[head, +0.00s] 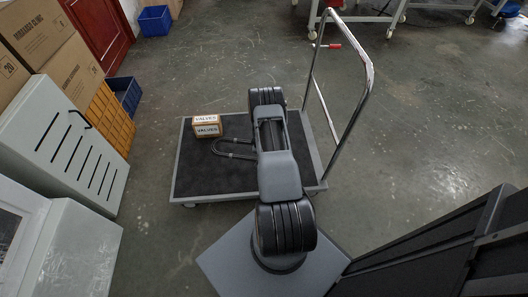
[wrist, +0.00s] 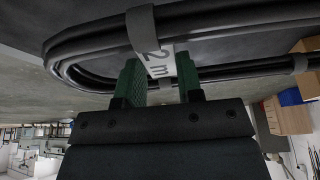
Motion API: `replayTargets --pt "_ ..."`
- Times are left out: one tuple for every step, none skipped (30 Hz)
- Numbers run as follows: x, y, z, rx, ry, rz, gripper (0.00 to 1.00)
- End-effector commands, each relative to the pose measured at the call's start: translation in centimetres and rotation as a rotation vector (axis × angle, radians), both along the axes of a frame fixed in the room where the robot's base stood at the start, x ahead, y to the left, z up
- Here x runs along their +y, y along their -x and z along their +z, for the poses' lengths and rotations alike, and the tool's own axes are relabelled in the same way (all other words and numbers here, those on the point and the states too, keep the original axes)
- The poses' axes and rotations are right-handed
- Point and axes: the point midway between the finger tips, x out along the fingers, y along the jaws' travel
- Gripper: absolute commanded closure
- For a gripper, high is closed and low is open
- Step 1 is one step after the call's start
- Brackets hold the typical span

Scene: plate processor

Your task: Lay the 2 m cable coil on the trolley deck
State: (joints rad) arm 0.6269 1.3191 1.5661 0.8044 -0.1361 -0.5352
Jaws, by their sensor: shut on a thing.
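The 2 m cable coil is a flattened black loop with a white "2 m" tag. In the wrist view the coil (wrist: 90,45) runs across the top, and my gripper (wrist: 160,72) is shut on it at the tag, one green-padded finger on each side. In the head view a bend of the coil (head: 218,150) sticks out left of my arm, over the dark trolley deck (head: 200,175). My arm hides the rest of the coil and the gripper there. I cannot tell whether the coil touches the deck.
A small "VALVES" box (head: 207,126) stands on the deck's back left, close behind the coil. The trolley's push handle (head: 362,100) rises along its right side. Cartons (head: 75,68) and a pale slotted cabinet (head: 70,140) line the left. The deck's front left is bare.

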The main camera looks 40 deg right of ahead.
Motion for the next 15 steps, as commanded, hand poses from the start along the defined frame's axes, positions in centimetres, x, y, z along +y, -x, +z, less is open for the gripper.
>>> replayTargets --pt "-0.1 -0.1 -1.0 -0.002 0.001 -0.001 1.00" --pt "-0.1 0.0 -1.3 -0.002 0.001 -0.001 1.00" --pt "-0.1 0.0 -1.7 -0.002 0.001 -0.001 1.00" --pt "-0.1 0.0 -2.0 -0.002 0.001 -0.001 1.00" --pt "-0.1 0.0 -2.3 -0.002 0.001 -0.001 1.00" --pt "-0.1 -0.1 -2.7 -0.002 0.001 -0.001 1.00" --pt "-0.1 -0.1 -3.0 -0.002 0.001 -0.001 1.00" --pt "-0.1 -0.1 -3.3 -0.002 0.001 -0.001 1.00" --pt "-0.1 -0.1 -3.7 -0.002 0.001 -0.001 1.00" --pt "-0.1 -0.1 -4.0 -0.002 0.001 -0.001 1.00" --pt "-0.1 -0.1 -4.3 -0.002 0.001 -0.001 1.00" --pt "-0.1 -0.1 -4.7 -0.001 0.002 0.000 1.00" --pt "-0.1 -0.1 -5.0 -0.001 0.002 0.000 1.00" --pt "-0.1 -0.1 -5.2 -0.003 0.002 0.000 1.00" --pt "-0.1 -0.1 -5.5 -0.003 0.002 0.000 1.00"
